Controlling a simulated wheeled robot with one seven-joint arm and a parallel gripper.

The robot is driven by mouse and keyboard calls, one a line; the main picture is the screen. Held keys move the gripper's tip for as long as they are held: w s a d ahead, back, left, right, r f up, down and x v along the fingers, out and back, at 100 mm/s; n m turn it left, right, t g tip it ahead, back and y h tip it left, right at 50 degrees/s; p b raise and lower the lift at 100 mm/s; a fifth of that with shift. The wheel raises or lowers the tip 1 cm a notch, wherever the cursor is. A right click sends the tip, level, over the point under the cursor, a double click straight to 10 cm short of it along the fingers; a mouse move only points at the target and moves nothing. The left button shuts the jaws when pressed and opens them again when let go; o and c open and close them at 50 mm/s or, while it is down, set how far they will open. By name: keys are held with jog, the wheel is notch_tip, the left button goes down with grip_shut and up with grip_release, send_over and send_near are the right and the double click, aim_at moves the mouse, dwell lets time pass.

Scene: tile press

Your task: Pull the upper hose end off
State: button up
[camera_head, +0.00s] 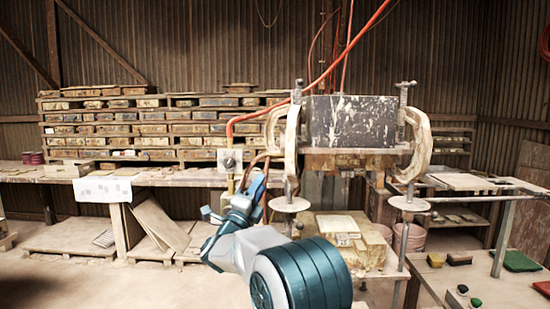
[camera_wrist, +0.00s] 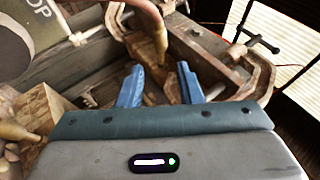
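A thinner brown-orange hose curves down near my gripper (camera_head: 261,179). In the wrist view, a tan, tapered hose-like piece (camera_wrist: 160,38) hangs down beyond the gap between my blue fingers (camera_wrist: 160,82). The fingers stand apart with nothing visibly gripped. The piece appears beyond the fingertips; I cannot tell how far. Which hose end is the upper one is unclear, partly hidden by my arm.
Curved, rust-stained press arms (camera_head: 420,148) flank the press head. Shelves of moulds (camera_head: 150,128) line the back wall. A side table (camera_head: 490,285) with coloured blocks stands at the right. Open floor shows at the lower left.

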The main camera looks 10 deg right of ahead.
aim_at(277, 157)
jog(key=p+x, duration=0.4)
jog(key=x, duration=0.6)
jog(key=shift+r+p, duration=0.25)
jog(key=shift+p, duration=0.05)
jog(key=shift+x, duration=0.8)
jog(key=shift+f, duration=0.15)
grip_shut()
jog(key=shift+w+d+f, duration=0.1)
